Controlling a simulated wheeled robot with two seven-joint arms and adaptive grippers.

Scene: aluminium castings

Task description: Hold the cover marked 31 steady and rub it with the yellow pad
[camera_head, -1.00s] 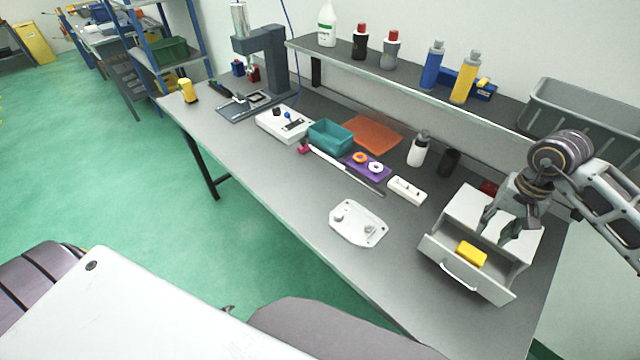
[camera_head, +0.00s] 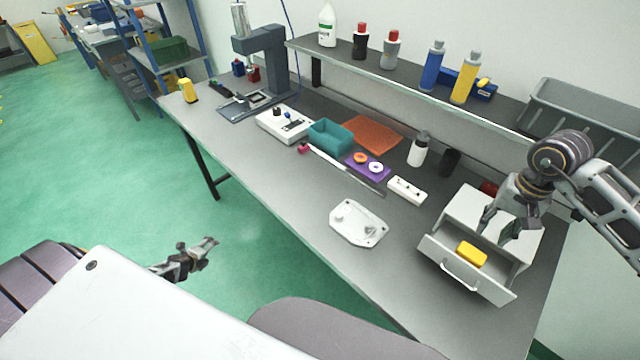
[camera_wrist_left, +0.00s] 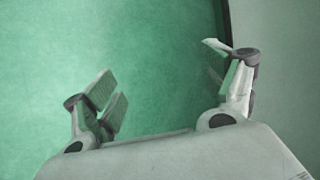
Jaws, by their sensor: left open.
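The cover, a flat pale aluminium casting (camera_head: 357,224), lies on the grey bench near its front edge; its marking is too small to read. The yellow pad (camera_head: 471,254) lies in the open drawer of a white drawer box at the right of the bench. My left gripper (camera_head: 212,250) is low over the green floor, in front of the bench and left of the cover. In the left wrist view its fingers (camera_wrist_left: 165,90) are open with nothing between them. My right gripper (camera_head: 500,228) hangs above the drawer box; its fingers are dark and I cannot tell their gap.
The open drawer (camera_head: 464,274) juts toward the bench front. Behind the cover are a white block (camera_head: 406,190), a purple tray (camera_head: 367,167) with rings, a long ruler-like bar (camera_head: 345,170) and a teal bin (camera_head: 331,136). The bench around the cover is clear.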

